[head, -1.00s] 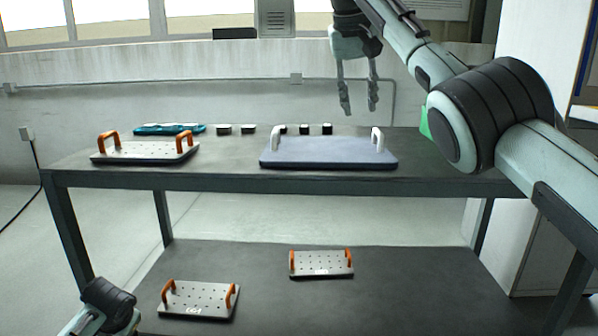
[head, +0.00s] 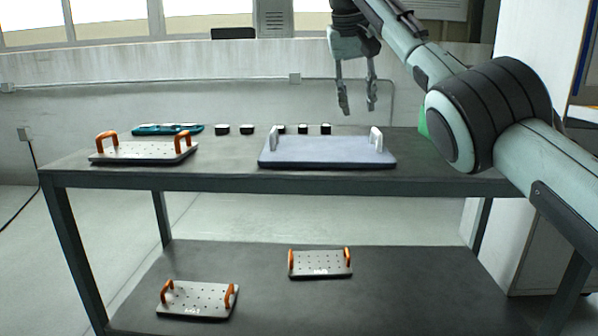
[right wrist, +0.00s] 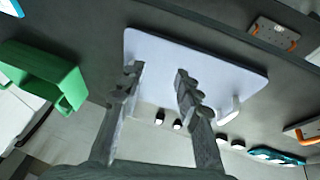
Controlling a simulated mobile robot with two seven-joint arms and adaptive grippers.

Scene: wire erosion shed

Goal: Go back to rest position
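My right gripper (head: 357,96) hangs open and empty above the back of the table, fingers pointing down. It also shows in the right wrist view (right wrist: 155,85), with its two fingers apart and nothing between them. Below it in the head view lies a blue-grey board (head: 325,154) with two white upright handles, flat on the table top. The board also shows beyond the fingers in the right wrist view (right wrist: 205,65). The left gripper does not show in the current head view.
The dark table (head: 225,178) carries a perforated plate with orange handles (head: 144,152), a teal item (head: 168,129) and several small black blocks (head: 247,130). Two more plates (head: 320,264) (head: 198,300) lie on the lower shelf. A green object (right wrist: 42,75) is beside the board in the right wrist view.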

